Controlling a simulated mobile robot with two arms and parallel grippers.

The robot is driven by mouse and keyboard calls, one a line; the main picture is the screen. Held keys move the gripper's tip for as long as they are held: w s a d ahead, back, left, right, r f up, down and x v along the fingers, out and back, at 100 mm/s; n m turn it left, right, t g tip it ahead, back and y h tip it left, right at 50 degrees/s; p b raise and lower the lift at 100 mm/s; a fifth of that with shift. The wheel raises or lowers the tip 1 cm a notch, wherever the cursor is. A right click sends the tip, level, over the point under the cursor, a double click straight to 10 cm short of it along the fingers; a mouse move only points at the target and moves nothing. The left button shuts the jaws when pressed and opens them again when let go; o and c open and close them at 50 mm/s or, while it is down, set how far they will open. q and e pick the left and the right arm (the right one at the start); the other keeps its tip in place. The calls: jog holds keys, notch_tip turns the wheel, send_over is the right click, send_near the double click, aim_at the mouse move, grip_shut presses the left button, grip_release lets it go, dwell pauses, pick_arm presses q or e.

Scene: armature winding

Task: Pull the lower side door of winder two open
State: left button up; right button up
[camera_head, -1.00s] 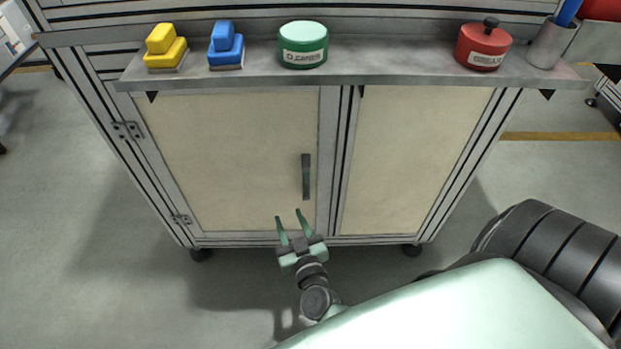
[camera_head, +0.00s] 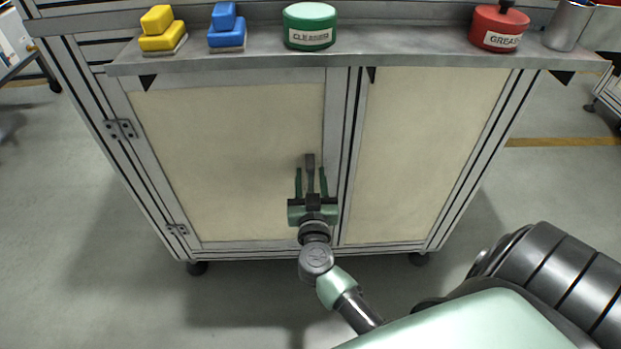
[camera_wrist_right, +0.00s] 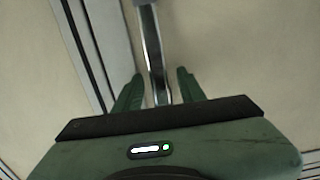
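The lower side door (camera_head: 230,150) of the winder is a cream panel in a grey metal frame, hinged on its left side and closed. Its dark vertical handle (camera_head: 310,165) is near the door's right edge. My right gripper (camera_head: 311,184) is open, with one green finger on each side of the handle. In the right wrist view the handle (camera_wrist_right: 154,55) runs between the two open fingers (camera_wrist_right: 158,88), with a gap on both sides. The handle's lower part is hidden behind the gripper in the head view. My left gripper is not in view.
A ledge (camera_head: 400,56) above the door carries a yellow block, a blue block, a green cleaner tin (camera_head: 309,26), a red grease pot (camera_head: 499,27) and a metal cup. A second cream panel (camera_head: 430,150) is to the right. The floor in front is clear.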

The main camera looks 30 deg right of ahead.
jog(key=shift+w, duration=0.1)
grip_shut()
dwell(1.4)
